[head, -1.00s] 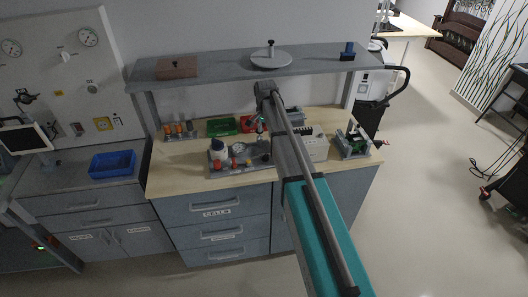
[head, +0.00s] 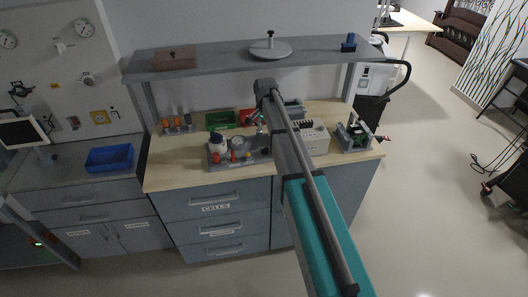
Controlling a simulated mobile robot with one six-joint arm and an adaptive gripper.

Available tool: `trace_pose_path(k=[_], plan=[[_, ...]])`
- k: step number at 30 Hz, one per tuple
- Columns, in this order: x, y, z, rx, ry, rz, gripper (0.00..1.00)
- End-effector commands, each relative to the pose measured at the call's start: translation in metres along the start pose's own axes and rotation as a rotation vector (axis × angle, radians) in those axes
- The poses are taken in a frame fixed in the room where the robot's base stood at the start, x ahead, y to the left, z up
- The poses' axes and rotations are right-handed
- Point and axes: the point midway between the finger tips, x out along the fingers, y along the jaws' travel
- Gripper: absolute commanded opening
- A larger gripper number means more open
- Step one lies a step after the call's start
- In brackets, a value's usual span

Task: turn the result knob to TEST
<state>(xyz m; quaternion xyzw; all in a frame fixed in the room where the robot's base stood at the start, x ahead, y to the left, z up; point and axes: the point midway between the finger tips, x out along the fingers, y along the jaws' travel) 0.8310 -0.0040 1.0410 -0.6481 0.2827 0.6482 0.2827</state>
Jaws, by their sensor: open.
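A grey unit (head: 222,164) sits on the wooden bench. It carries a white bottle with a dark cap (head: 217,146), a round dial (head: 239,144) and small red and orange knobs (head: 233,156). A dark round knob (head: 265,151) is at its right end. I cannot read any TEST marking or tell which knob is the result knob. My gripper (head: 257,125) is small in view, open, above the back right of the unit and apart from the knobs. My arm hides part of the bench right of it.
A shelf (head: 220,64) with a brown box (head: 175,59) and a round plate (head: 270,50) spans above the bench. A blue bin (head: 109,158) is left.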

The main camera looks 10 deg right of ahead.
Motion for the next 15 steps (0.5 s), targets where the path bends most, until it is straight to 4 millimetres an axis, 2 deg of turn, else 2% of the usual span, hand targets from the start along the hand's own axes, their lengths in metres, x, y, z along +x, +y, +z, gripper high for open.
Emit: trace_pose_path(k=[1,15], plan=[[0.009,0.0,0.0,0.0,0.0,0.0,0.57],[0.045,-0.001,0.001,-0.001,0.0,0.0,0.57]])
